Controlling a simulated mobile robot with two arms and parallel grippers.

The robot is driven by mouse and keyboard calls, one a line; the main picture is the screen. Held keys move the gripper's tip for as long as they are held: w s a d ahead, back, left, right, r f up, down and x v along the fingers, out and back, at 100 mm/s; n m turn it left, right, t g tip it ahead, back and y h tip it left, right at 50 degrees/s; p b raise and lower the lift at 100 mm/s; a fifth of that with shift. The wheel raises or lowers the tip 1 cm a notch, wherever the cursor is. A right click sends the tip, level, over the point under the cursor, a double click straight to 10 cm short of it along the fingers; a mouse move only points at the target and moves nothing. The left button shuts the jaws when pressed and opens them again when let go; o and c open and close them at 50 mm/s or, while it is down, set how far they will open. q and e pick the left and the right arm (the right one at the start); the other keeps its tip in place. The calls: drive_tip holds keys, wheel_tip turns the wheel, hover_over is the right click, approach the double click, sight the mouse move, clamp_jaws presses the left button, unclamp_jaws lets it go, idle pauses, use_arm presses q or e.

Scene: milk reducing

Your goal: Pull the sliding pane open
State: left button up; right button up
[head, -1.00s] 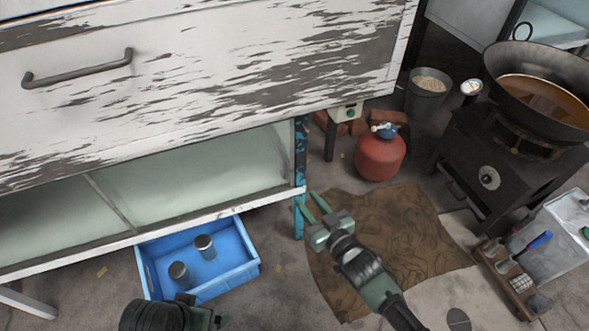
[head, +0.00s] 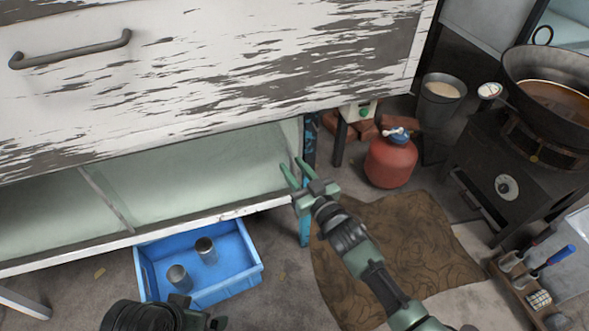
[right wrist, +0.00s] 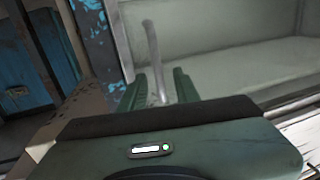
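The pale green pane (head: 200,172) fills the right part of the low opening under the white cabinet front. A dark-edged upright strip (head: 105,198) divides it from the left pane (head: 50,222). My right gripper (head: 294,170) is at the right end of the pane, its two green fingers apart. In the right wrist view a thin grey upright handle (right wrist: 153,55) shows between the open fingers (right wrist: 160,85), its lower end between them; I cannot tell whether they touch it. My left gripper (head: 195,312) is low at the bottom edge, its fingers unclear.
A blue crate (head: 247,268) with two metal cans stands on the floor below the cabinet. A blue, worn cabinet leg (head: 306,225) is close to my right gripper. A red gas bottle (head: 390,162), stove and wok (head: 550,90) are to the right.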

clamp_jaws()
idle(1.4)
